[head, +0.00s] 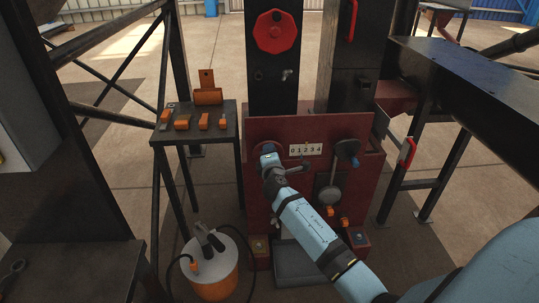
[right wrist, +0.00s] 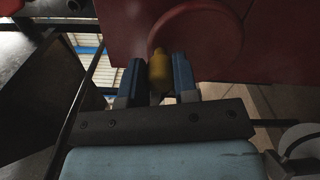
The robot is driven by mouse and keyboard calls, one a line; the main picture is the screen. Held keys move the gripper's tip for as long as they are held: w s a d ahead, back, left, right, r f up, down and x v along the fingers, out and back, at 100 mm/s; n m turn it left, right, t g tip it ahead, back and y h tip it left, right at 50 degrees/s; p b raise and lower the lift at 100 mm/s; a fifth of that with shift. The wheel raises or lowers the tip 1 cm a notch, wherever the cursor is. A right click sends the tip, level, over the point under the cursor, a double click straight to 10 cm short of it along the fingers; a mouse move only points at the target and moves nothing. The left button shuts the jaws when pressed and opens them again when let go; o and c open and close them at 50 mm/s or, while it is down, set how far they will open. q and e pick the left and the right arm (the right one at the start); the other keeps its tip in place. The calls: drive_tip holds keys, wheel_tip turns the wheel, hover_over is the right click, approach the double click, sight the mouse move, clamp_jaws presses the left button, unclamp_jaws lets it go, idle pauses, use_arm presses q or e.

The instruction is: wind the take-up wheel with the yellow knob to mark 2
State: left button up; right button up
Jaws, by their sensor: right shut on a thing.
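The take-up wheel (right wrist: 205,35) is a dark red disc on the red press front, filling the upper middle of the right wrist view. Its yellow knob (right wrist: 160,72) sits between the two blue fingers of my right gripper (head: 268,153), which is shut on it. In the head view my gripper and wrist hide the knob and most of the wheel. A white strip of marks (head: 306,149), reading 0 to 4, is on the press front just right of my right gripper. I cannot tell which mark is indicated. My left gripper is not in view.
A black crank with a blue part (head: 347,149) is right of the strip. A red handwheel (head: 276,31) is above on the column. A small table with orange blocks (head: 224,133) stands left of the press, and an orange-and-white canister (head: 217,284) is on the floor in front.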

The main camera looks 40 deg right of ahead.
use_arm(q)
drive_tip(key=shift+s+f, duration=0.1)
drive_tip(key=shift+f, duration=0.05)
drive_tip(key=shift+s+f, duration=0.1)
use_arm(e)
drive_tip(key=o, duration=0.9)
use_arm(q)
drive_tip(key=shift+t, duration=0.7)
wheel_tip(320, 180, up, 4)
drive_tip(key=p, duration=0.2)
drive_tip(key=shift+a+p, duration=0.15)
drive_tip(key=shift+p, duration=0.2)
use_arm(e)
drive_tip(key=v, duration=1.4)
drive_tip(key=shift+d, duration=0.15)
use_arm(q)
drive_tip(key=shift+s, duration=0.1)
